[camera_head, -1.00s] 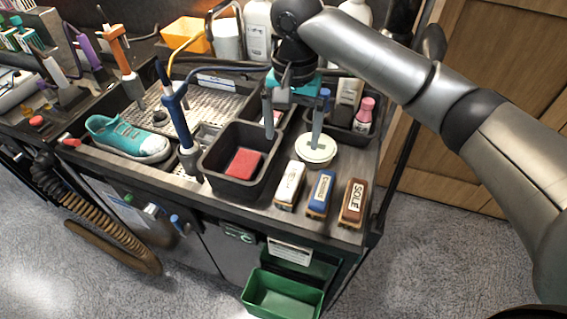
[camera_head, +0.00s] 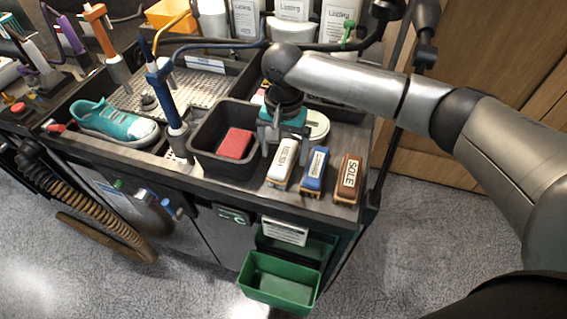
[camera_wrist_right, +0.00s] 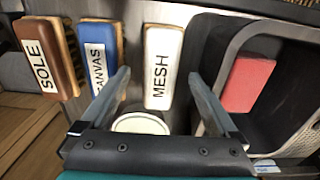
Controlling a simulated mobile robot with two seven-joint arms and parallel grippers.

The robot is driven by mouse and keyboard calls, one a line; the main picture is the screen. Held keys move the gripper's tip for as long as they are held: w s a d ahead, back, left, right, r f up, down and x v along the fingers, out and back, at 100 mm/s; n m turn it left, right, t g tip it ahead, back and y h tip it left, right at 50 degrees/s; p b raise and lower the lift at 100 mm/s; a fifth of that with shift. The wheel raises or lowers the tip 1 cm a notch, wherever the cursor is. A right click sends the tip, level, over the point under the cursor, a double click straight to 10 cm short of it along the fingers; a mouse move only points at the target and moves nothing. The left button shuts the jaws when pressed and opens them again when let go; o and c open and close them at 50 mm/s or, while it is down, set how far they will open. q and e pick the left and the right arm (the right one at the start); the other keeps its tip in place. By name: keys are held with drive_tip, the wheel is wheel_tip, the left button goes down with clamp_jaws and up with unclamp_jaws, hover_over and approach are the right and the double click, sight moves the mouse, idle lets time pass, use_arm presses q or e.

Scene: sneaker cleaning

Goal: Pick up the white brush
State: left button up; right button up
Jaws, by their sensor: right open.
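The white brush (camera_head: 282,161), labelled MESH, lies on the cart top between the black bin and the blue brush. In the right wrist view the white brush (camera_wrist_right: 161,68) sits ahead of and between the two fingers, with its label readable. My right gripper (camera_head: 283,150) is open and empty, over the far end of the white brush. In the wrist view the fingers of my right gripper (camera_wrist_right: 158,92) stand wide apart, one on each side of the brush's line. My left gripper is not in view.
The blue brush (camera_head: 315,168) and brown SOLE brush (camera_head: 347,178) lie to the right. The black bin (camera_head: 197,143) holding a red block (camera_head: 235,143) is close on the left. A round white lid (camera_head: 318,124) is behind. A teal sneaker (camera_head: 115,124) lies further left.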

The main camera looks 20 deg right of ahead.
sight(283, 156)
drive_tip(key=shift+f, duration=0.95)
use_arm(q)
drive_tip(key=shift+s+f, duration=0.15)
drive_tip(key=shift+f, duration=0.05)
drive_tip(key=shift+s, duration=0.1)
use_arm(e)
drive_tip(key=shift+c, duration=0.2)
drive_tip(key=c, duration=0.3)
clamp_jaws()
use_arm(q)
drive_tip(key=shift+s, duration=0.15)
use_arm(e)
drive_tip(key=shift+r, duration=0.15)
use_arm(q)
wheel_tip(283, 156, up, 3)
drive_tip(key=p, duration=0.3)
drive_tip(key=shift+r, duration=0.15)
use_arm(e)
wheel_tip(283, 156, up, 20)
